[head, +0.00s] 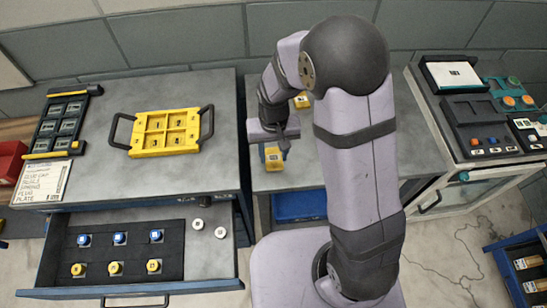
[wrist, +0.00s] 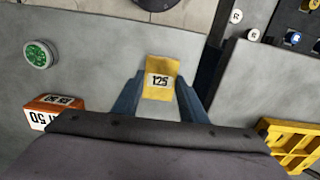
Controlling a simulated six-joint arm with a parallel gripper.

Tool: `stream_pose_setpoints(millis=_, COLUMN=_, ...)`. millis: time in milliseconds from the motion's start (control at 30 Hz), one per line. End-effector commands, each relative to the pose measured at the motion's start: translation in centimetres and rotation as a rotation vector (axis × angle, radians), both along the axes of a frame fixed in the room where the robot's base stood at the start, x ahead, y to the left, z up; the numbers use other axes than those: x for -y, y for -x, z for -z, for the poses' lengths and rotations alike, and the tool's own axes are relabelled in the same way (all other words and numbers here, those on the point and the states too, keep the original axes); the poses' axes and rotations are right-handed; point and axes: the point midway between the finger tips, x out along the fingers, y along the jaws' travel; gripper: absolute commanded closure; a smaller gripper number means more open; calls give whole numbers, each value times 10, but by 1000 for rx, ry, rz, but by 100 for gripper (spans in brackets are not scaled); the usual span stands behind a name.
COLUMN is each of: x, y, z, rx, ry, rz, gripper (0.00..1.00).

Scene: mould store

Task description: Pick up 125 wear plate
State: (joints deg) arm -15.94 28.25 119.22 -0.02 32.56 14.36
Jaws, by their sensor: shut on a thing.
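The 125 wear plate is a yellow block with a white label reading 125; it sits between my fingers in the wrist view (wrist: 161,93). In the head view it shows as a yellow block (head: 273,158) just below my gripper (head: 271,142), at the front of the middle grey bench. My gripper's two blue fingers (wrist: 158,104) are shut on its sides in the wrist view. Whether the plate touches the bench I cannot tell. My own arm hides part of the bench in the head view.
An orange block labelled 50 (wrist: 55,112) and a green round piece (wrist: 38,54) stand apart on the same bench. The yellow tray with black handles (head: 165,152) lies on the left bench. Below it a drawer (head: 215,262) stands open. A blue bin (head: 298,205) sits beneath the middle bench.

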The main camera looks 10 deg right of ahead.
Motion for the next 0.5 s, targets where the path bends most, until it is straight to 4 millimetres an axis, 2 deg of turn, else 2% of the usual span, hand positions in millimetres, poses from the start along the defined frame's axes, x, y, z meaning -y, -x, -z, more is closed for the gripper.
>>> stream_pose_setpoints(millis=300, x=-1, y=-2, z=-47, rx=7, ry=-2, rz=0, gripper=98)
stream_pose_setpoints(millis=500, x=0, y=-1, z=-66, rx=4, ry=-1, rz=0, gripper=98)
